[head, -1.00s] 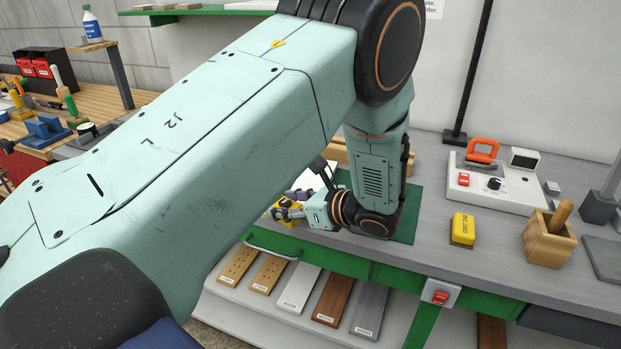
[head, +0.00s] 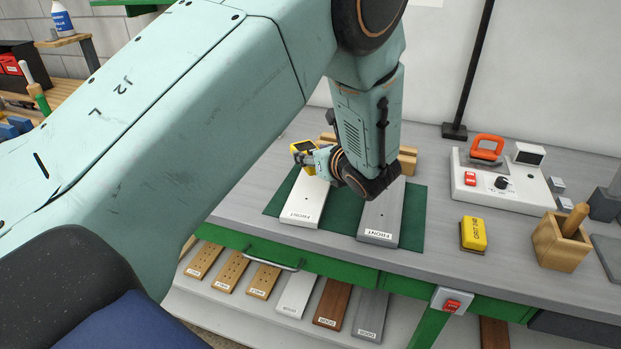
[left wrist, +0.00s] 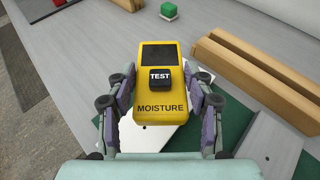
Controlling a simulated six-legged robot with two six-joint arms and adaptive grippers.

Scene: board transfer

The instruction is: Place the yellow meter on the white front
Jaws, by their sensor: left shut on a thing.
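The yellow meter (head: 301,147), marked MOISTURE, is held in my left gripper (head: 314,160). In the left wrist view, the meter (left wrist: 160,108) sits between both fingers of the left gripper (left wrist: 160,90), with its dark screen and TEST button facing up. The white front (head: 303,204), labelled FRONT, lies on a green mat (head: 414,225). The meter shows over the far end of the white front; part of that board also shows below the meter in the wrist view (left wrist: 148,139). I cannot tell whether they touch. My right gripper is not in view.
A grey front (head: 381,218) lies right of the white one, partly behind my arm. Wooden bars (head: 407,160) stand behind the boards. A yellow block (head: 473,234), a wooden holder (head: 556,243) and a white device (head: 500,184) stand right. Several boards lie on the lower shelf (head: 240,315).

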